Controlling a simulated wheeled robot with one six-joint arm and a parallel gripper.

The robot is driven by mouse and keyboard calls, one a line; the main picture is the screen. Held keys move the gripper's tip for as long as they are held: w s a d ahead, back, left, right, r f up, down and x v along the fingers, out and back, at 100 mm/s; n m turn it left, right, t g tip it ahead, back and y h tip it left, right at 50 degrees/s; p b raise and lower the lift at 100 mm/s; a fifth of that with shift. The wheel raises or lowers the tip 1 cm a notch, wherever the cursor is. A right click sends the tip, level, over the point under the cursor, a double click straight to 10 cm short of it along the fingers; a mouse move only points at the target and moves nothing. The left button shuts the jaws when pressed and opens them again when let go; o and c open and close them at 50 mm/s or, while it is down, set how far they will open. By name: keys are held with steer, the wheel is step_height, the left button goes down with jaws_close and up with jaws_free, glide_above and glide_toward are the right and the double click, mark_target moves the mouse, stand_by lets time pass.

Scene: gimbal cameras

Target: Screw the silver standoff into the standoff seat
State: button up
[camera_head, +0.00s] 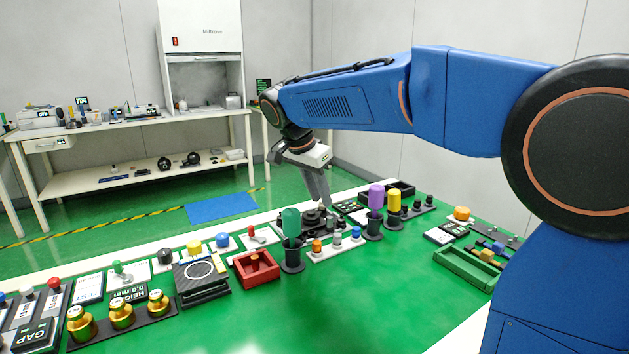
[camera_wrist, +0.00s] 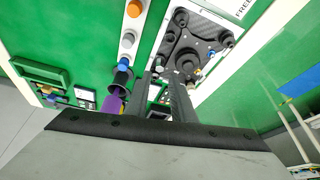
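The silver standoff (camera_head: 337,240) stands in a white strip between an orange and a blue piece. The strip also shows in the wrist view, with the silver piece (camera_wrist: 128,40) in its middle. A dark fixture plate (camera_head: 312,215) with round posts lies behind the strip; it fills the upper middle of the wrist view (camera_wrist: 205,42). I cannot tell which part of it is the standoff seat. My gripper (camera_head: 326,204) points down at the right side of this plate.
A green-topped cup (camera_head: 291,224), a purple one (camera_head: 376,197) and a yellow one (camera_head: 394,201) stand close by. A red box (camera_head: 256,268) is at left, a green tray (camera_head: 464,268) at right. The bench front is clear.

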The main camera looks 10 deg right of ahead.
mark_target(328, 218)
steer(key=x, duration=0.8)
steer(key=shift+f, duration=0.15)
jaws_close()
